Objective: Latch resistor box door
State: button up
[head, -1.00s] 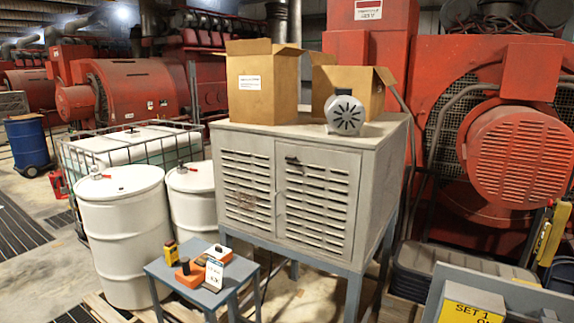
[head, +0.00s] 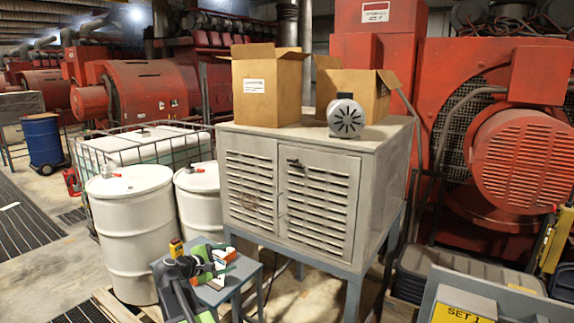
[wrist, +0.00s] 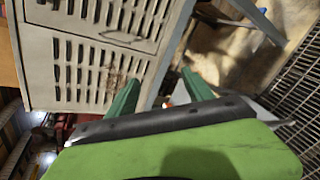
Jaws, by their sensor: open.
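The resistor box (head: 254,150) is a grey louvred cabinet on legs, in the middle of the head view. Its right-hand door (head: 318,205) sits flush or nearly flush with the front; I cannot tell if it is slightly ajar. A dark latch handle (head: 294,162) is at the door's upper left corner. My gripper (head: 228,262) is low and left of the box, over the small table, with its green fingers apart and empty. In the wrist view my gripper (wrist: 162,84) is open below the box's louvred front (wrist: 85,65), which appears rotated.
A small blue-grey table (head: 243,278) with several small items stands before the box, partly hidden by my arm. White drums (head: 130,225) stand to the left. Cardboard boxes (head: 268,95) and a grey motor-like unit (head: 345,115) sit on top. A yellow sign (head: 465,308) is at lower right.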

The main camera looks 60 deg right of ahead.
jog(key=s+d+r+n+g+h, duration=0.1)
jog(key=d+r+n+h, duration=0.2)
jog(key=d+r, duration=0.35)
jog(key=s+d+r+n+h, duration=0.2)
jog(key=d+r+n+h, duration=0.1)
jog(key=d+r, duration=0.4)
jog(key=n+h, duration=0.3)
jog(key=n, duration=0.2)
send_near(290, 161)
jog(key=shift+t, duration=0.4)
jog(key=p+x, duration=0.3)
jog(key=x, duration=0.1)
jog(key=p+x, duration=0.4)
jog(key=shift+s+d+r, duration=0.1)
jog(key=shift+s+d, duration=0.15)
jog(key=shift+s+d+r, duration=0.1)
jog(key=shift+d, duration=0.4)
